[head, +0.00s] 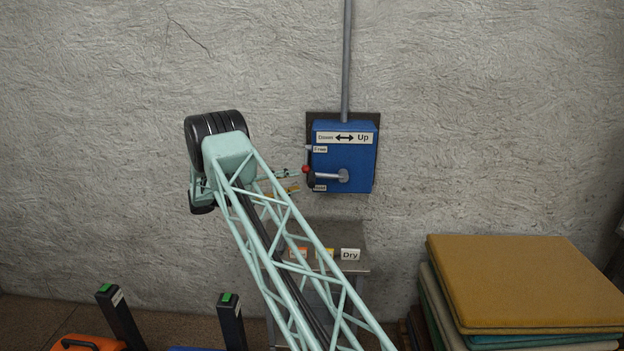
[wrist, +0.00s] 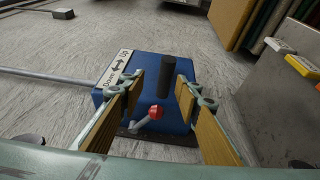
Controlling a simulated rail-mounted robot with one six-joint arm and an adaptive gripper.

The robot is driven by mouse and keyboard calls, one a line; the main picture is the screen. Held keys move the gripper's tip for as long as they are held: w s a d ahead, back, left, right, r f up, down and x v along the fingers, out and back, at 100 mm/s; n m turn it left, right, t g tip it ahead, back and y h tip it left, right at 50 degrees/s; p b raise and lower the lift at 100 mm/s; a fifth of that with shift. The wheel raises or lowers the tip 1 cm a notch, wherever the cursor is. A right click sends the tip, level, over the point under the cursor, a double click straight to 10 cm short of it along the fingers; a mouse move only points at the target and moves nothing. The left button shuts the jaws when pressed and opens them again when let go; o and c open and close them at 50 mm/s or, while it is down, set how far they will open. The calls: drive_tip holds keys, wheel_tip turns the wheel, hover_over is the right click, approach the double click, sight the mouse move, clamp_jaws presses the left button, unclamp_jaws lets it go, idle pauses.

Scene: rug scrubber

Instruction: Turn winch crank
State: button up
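The blue winch box (head: 360,155) is mounted on the wall, marked "Down", a double arrow and "Up". Its grey crank arm (head: 330,177) points left from the hub in the head view. The black crank grip (wrist: 167,76) stands out towards me in the wrist view. A lever with a red knob (head: 306,169) is at the box's left side, by a "Free" label; the knob also shows in the wrist view (wrist: 156,112). My gripper (wrist: 160,90) is open, its wood-coloured pads apart. The grip appears in the gap between the fingertips, nearer the right one; contact cannot be told.
A grey conduit (head: 346,60) runs up from the box. Below is a grey cabinet (head: 350,235) with labels, one reading "Dry" (head: 350,255). Stacked rugs (head: 520,280) are at the right. Two black posts with green tops (head: 230,320) stand at lower left.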

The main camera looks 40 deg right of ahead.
sight(310, 178)
drive_tip(key=shift+p+x, duration=0.3)
drive_tip(key=shift+x, duration=3.85)
drive_tip(key=shift+c, duration=0.4)
drive_tip(key=shift+r, duration=0.1)
clamp_jaws()
